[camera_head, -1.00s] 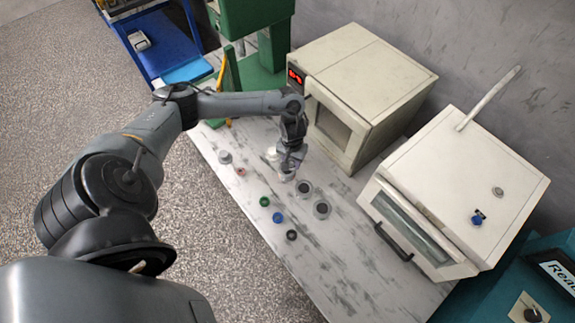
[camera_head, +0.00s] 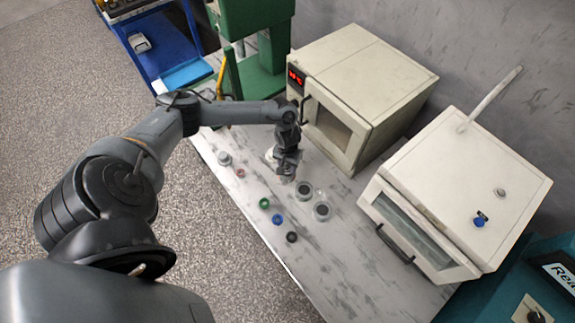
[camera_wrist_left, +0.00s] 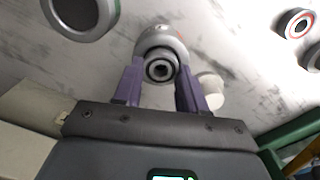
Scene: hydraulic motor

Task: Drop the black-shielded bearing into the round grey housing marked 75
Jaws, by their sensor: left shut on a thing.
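In the left wrist view, my left gripper (camera_wrist_left: 158,78) is shut, its purple fingers on either side of a small bearing (camera_wrist_left: 160,67) with a dark ring and grey middle. A round grey housing (camera_wrist_left: 160,40) with a reddish mark shows just beyond the bearing; I cannot read a number on it or tell whether the two touch. In the head view, my left gripper (camera_head: 285,174) hangs low over the table and hides the bearing. A dark ring (camera_head: 291,237) lies on the table in front. My right gripper is not in view.
Two dark-centred grey cups (camera_head: 304,190) (camera_head: 321,211) stand right of the gripper. Green (camera_head: 264,203) and blue (camera_head: 277,220) rings lie in front. A small grey cup (camera_head: 224,158) and a red ring (camera_head: 239,172) are left. Two cream ovens (camera_head: 365,75) (camera_head: 455,190) bound the table (camera_head: 340,270).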

